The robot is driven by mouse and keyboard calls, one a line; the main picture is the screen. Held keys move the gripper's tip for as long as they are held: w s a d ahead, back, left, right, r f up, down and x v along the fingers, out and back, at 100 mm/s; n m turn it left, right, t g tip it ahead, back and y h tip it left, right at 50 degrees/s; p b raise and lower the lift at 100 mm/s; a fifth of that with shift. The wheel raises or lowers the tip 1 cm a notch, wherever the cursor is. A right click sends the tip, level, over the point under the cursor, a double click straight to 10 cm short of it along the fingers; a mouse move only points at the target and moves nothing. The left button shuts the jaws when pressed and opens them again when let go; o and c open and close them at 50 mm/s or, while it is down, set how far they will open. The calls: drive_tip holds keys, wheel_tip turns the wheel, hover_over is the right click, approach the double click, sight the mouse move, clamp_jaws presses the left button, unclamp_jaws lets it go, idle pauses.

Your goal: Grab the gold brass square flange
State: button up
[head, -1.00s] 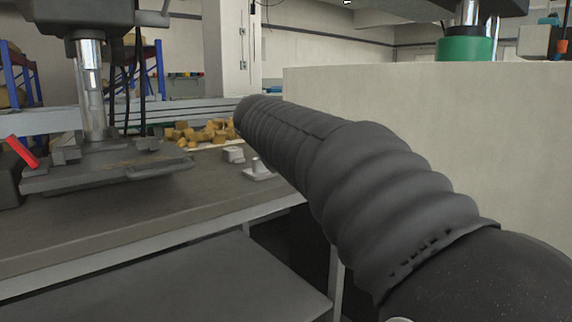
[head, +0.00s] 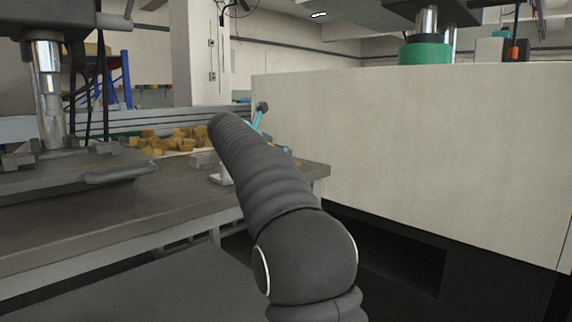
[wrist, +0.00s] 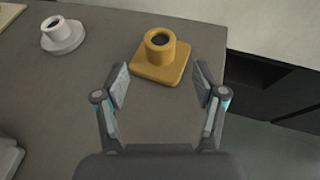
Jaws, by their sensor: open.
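The gold brass square flange (wrist: 160,70) stands upright on the grey tabletop in the wrist view, a square base with a round hollow collar on top. It lies near the table's right edge. My gripper (wrist: 162,88) is open and empty. Its two fingers point toward the flange, one to each side of its near part, and I see no contact. In the head view my arm hides most of the flange's spot, and only a teal bit of my gripper (head: 258,118) shows beyond the arm.
A pale round flange (wrist: 62,35) stands left on the tabletop (wrist: 85,90). A grey metal part (wrist: 8,155) is at the lower left. Several gold pieces (head: 165,142) lie further back by a press (head: 48,95). A large pale tank wall (head: 420,150) rises right of the table.

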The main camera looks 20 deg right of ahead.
drive_tip(key=shift+x, duration=3.05)
clamp_jaws()
